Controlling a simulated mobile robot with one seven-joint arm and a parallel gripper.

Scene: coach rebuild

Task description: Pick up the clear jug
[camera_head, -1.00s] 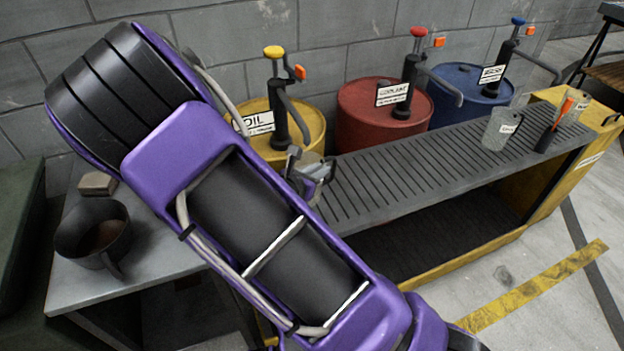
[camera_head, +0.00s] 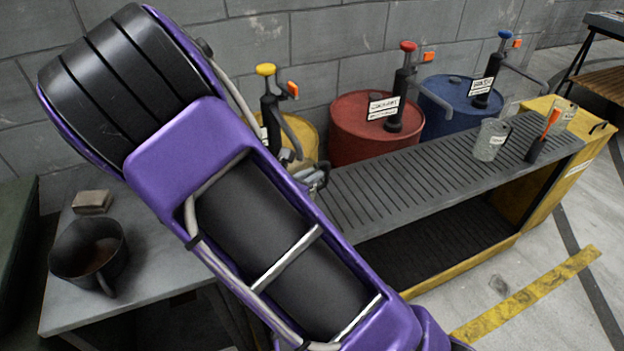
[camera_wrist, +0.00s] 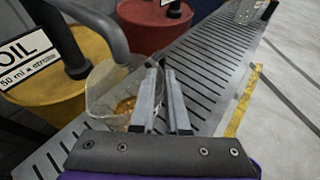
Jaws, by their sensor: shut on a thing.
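The clear jug (camera_wrist: 108,88) shows in the wrist view, with some amber liquid at its bottom. It stands on the slatted grey bench top beside the yellow oil drum (camera_wrist: 50,95), below the end of the pump spout (camera_wrist: 106,28). My gripper (camera_wrist: 161,78) is at the jug's right side, its two fingers close together and shut on it. The exact contact, probably at a handle, is hard to make out. In the head view my gripper (camera_head: 316,178) shows only partly past my purple arm, and I cannot make out the jug there.
A red drum (camera_head: 352,140) and a blue drum (camera_head: 450,100) with pumps stand behind the slatted bench (camera_head: 400,185). A dark mug (camera_head: 85,260) is on the grey table at left.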

